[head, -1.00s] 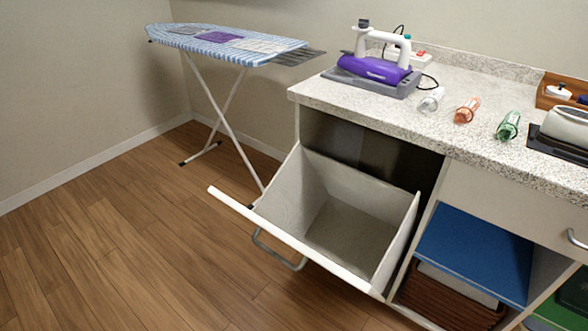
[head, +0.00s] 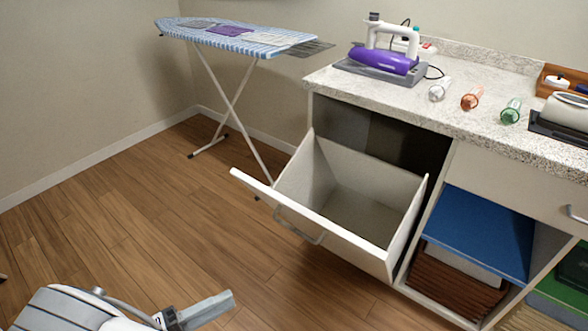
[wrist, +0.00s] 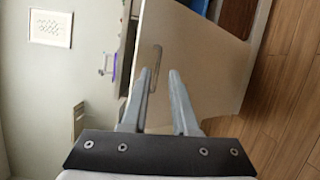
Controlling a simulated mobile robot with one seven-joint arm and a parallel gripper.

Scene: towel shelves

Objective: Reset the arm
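My gripper (head: 228,298) is at the lower left of the head view, in front of the open tilt-out bin and apart from it. In the wrist view, the two grey fingers (wrist: 160,74) stand apart with an empty gap between them. The pale bin front (wrist: 205,48) lies beyond the fingertips. Its grey handle (wrist: 154,70) shows through the gap, but the fingers do not hold it. In the head view, the bin (head: 345,257) is tilted out of the cabinet and looks empty, with its handle (head: 298,228) on the outer face.
An ironing board (head: 235,38) stands at the back left. The counter (head: 415,98) bears a purple iron (head: 384,60) and several small bottles. A blue shelf (head: 480,230) is right of the bin. The wooden floor (head: 120,205) at left is clear.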

